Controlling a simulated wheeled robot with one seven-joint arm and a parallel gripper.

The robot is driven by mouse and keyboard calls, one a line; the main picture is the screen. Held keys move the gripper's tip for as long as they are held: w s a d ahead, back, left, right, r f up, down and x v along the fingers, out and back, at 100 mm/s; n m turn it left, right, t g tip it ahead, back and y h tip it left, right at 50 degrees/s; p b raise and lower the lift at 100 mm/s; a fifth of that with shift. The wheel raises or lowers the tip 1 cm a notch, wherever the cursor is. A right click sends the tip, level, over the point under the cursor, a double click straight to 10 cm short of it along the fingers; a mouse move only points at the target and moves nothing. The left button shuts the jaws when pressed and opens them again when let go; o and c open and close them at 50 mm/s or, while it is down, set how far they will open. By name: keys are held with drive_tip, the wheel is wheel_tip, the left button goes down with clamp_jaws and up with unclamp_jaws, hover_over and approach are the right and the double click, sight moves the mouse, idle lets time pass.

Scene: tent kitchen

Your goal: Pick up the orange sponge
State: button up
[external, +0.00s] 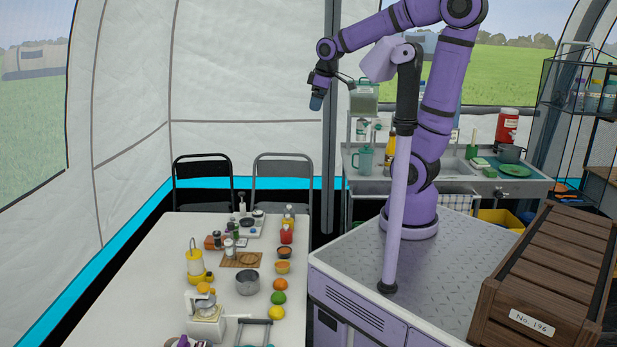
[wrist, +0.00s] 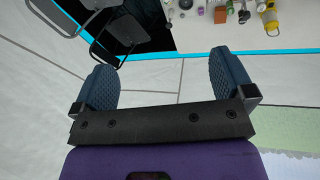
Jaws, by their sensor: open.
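My gripper (external: 316,103) is raised in the air, above and beyond the far end of the white table, with nothing below it close by. In the wrist view my gripper (wrist: 165,80) has its two blue padded fingers wide apart and nothing between them. I cannot make out an orange sponge for certain in either view. A small orange item (external: 562,185) lies at the far right, too small to identify.
The white table (external: 130,290) holds a metal pot (external: 247,282), an orange fruit (external: 280,284), a yellow lantern-like item (external: 195,265) and several bottles. Two folding chairs (external: 283,180) stand behind it. A sink counter (external: 365,185) and a wooden crate (external: 550,270) are to the right.

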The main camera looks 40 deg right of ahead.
drive_tip(key=w+a+f+n+g, duration=0.2)
drive_tip(key=w+a+f+n, duration=0.8)
drive_tip(key=w+a+f, duration=0.65)
drive_tip(key=w+a+f+n+g, duration=0.15)
drive_tip(key=a+f+n, duration=0.35)
drive_tip(key=a+f, duration=0.5)
drive_tip(key=w+a+f+n, duration=0.35)
drive_tip(key=a+f, duration=0.35)
drive_tip(key=f, duration=0.6)
drive_tip(key=shift+n, duration=0.35)
drive_tip(key=f, duration=0.7)
drive_tip(key=s+f, duration=0.1)
drive_tip(key=f, duration=0.3)
drive_tip(key=shift+s+f, duration=0.1)
drive_tip(key=c, duration=0.8)
